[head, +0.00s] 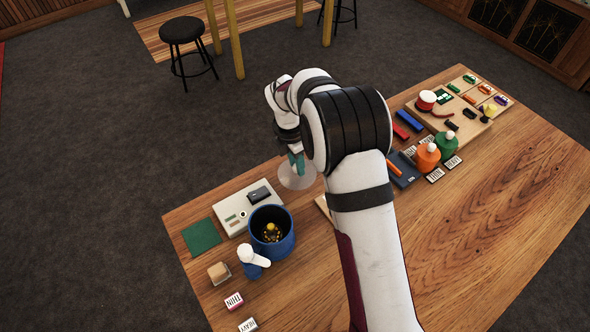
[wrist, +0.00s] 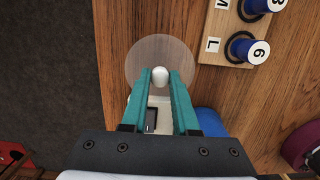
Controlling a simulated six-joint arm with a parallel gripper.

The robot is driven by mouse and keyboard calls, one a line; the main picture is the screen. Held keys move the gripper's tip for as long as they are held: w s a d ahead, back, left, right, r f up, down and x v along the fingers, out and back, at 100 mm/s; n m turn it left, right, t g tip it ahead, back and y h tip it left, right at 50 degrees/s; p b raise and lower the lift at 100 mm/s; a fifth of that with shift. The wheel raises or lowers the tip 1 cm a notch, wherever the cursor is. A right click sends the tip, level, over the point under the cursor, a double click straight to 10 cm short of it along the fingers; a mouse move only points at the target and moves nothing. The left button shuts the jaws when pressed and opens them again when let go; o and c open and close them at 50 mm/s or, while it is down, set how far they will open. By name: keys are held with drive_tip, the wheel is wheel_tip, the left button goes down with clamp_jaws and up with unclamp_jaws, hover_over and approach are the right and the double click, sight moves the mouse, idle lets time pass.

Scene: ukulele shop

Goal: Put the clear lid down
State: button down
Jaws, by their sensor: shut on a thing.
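The clear lid (head: 297,178) is a thin see-through disc with a white knob, at the table's back edge in the head view. In the wrist view the lid (wrist: 160,46) shows past my fingertips over bare wood. My gripper (wrist: 160,76) has its teal fingers shut on the white knob. In the head view my gripper (head: 296,162) is partly hidden by my arm. I cannot tell whether the lid touches the table or hangs just above it.
A blue pot (head: 289,243) with golden contents stands left of the lid, beside a pale device (head: 232,214) and a blue-and-white bottle (head: 253,258). In the wrist view a wooden board (wrist: 226,42) with blue spools lies close to the lid's right.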

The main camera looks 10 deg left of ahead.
sight(294, 171)
drive_tip(key=f, duration=0.4)
drive_tip(key=shift+a+f, duration=0.15)
drive_tip(key=shift+a, duration=0.15)
drive_tip(key=shift+f, duration=0.15)
drive_tip(key=c, duration=0.7)
unclamp_jaws()
wheel_tip(294, 171, up, 12)
drive_tip(key=s+a, duration=0.1)
drive_tip(key=s+d+r+m, duration=0.7)
drive_tip(key=d+m, duration=0.2)
drive_tip(key=s+d+m+y, duration=0.1)
drive_tip(key=s+d+m, duration=0.1)
drive_tip(key=s+m, duration=0.6)
drive_tip(key=s+d+m+y, duration=0.1)
drive_tip(key=s+d+m, duration=0.2)
drive_tip(key=s+m, duration=0.4)
drive_tip(key=s+d+m+g, duration=0.1)
drive_tip(key=s+d+m, duration=0.2)
drive_tip(key=s+m, duration=0.5)
drive_tip(key=shift+s+d+r+m+y, duration=0.15)
drive_tip(key=shift+s+r+m+y, duration=0.15)
drive_tip(key=shift+s+r+y, duration=0.1)
